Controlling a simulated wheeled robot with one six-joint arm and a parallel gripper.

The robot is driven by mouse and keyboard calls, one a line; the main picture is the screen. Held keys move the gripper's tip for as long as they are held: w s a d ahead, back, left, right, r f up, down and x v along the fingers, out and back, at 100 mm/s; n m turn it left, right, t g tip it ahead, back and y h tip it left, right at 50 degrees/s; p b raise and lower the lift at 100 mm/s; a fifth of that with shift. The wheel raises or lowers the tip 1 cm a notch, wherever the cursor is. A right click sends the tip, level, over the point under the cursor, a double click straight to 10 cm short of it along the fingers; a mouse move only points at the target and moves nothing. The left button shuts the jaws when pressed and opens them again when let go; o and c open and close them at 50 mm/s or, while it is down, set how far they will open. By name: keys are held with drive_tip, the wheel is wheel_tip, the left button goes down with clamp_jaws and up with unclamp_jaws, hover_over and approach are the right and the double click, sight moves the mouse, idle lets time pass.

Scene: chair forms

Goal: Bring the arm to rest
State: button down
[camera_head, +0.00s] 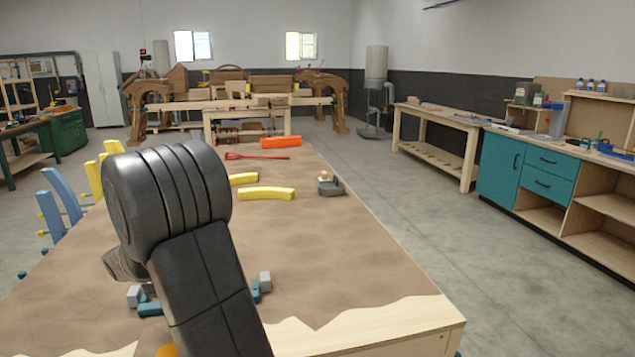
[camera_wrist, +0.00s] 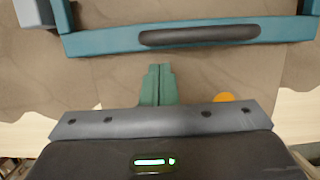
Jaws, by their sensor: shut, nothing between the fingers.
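My gripper (camera_wrist: 157,84) shows in the wrist view with its two green fingers together and nothing between them. It is above the workbench, near a teal bar (camera_wrist: 95,44) with a dark grip strip, and apart from it in the picture. In the head view my black arm bends over the near left of the workbench (camera_head: 345,250) and hides my gripper. Teal pieces with grey end blocks (camera_head: 265,281) show on both sides of my arm there. The middle of that teal piece is hidden.
Yellow curved pieces (camera_head: 266,194), a red tool (camera_head: 256,156), an orange block (camera_head: 281,142) and a small grey item (camera_head: 330,186) lie farther along the bench. Blue curved pieces (camera_head: 61,194) stand at its left. An orange round thing (camera_wrist: 223,98) lies near my fingers. The bench's right side is clear.

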drive_tip(key=shift+d, duration=0.25)
drive_tip(key=shift+r, duration=0.2)
